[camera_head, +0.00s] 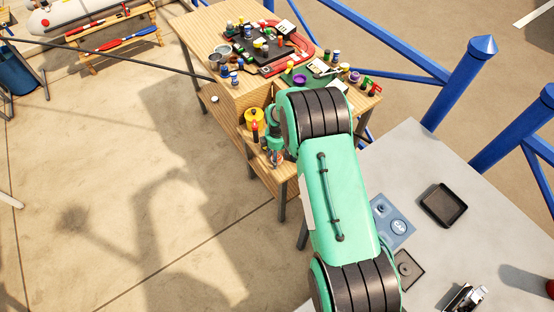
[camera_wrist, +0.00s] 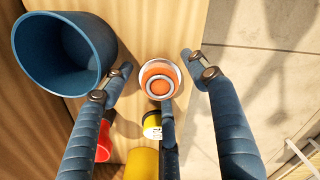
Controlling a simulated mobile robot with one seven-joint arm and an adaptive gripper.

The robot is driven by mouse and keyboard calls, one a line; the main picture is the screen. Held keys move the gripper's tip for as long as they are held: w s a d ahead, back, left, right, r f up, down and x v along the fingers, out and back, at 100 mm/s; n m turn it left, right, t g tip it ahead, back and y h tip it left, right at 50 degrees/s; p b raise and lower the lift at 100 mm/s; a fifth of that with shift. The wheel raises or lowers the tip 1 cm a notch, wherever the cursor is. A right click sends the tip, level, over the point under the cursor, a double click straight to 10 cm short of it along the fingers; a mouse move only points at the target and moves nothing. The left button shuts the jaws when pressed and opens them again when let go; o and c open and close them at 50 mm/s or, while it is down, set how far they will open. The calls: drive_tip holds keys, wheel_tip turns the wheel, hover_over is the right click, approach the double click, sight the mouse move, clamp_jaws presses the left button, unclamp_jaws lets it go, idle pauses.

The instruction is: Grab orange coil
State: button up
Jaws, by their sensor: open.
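The orange coil (camera_wrist: 160,79) shows in the wrist view as a round orange thing with pale rings, seen from above near the edge of a wooden shelf. My gripper (camera_wrist: 156,66) is open, with one blue-grey finger left of the coil, one to its right and one below it in the picture. The fingers look apart from the coil, and nothing is between them in a grip. I cannot tell how far above it they are.
In the wrist view a blue cup (camera_wrist: 62,54) stands close to the left finger. A red container (camera_wrist: 104,142), a yellow-and-black item (camera_wrist: 152,124) and a yellow thing (camera_wrist: 142,163) are nearby. In the head view the wooden bench (camera_head: 199,42) carries many small items.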

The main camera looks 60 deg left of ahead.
drive_tip(key=shift+f, duration=0.3)
idle(0.4)
drive_tip(key=c, duration=1.2)
